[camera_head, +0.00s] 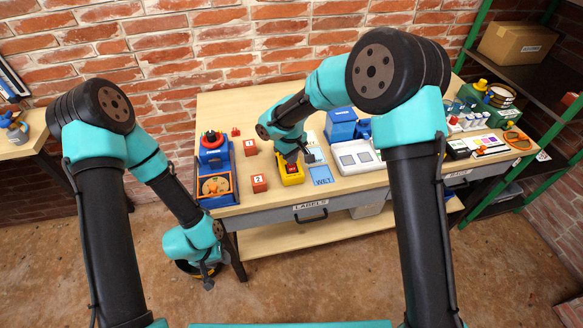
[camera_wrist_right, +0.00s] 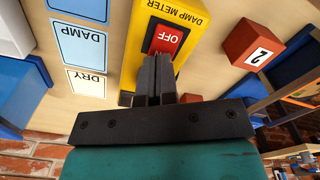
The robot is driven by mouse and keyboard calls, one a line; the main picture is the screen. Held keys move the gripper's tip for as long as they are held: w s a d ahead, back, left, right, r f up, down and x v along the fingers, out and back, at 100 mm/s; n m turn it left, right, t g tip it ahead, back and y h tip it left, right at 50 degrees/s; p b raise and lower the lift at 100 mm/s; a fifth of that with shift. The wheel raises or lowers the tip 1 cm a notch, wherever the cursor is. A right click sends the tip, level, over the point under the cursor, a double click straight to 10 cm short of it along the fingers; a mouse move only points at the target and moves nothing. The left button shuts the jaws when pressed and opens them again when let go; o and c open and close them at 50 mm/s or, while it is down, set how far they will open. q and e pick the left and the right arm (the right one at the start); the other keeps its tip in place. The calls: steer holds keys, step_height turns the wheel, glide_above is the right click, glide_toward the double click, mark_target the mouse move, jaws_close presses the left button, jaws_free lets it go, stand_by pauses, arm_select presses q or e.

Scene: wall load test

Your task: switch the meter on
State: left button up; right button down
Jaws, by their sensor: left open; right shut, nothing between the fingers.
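The yellow damp meter (camera_head: 291,178) lies on the bench and also shows in the right wrist view (camera_wrist_right: 200,22). Its red switch (camera_wrist_right: 166,40) shows the word OFF. My right gripper (camera_wrist_right: 156,62) is shut and empty, with its fingertips over the near edge of the red switch. I cannot tell whether they touch it. In the head view the right gripper (camera_head: 292,158) hides part of the meter. My left gripper (camera_head: 206,275) hangs open below the bench's front left corner, away from the meter.
Red numbered blocks (camera_head: 259,183) lie left of the meter, beside a blue tray (camera_head: 215,150). Label cards (camera_head: 322,175), including WET, DAMP and DRY, lie right of it. A white tray (camera_head: 356,158) and blue boxes (camera_head: 341,124) stand further right.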

steer(key=shift+f, duration=0.55)
stand_by(0.4)
steer(key=shift+r, duration=3.5)
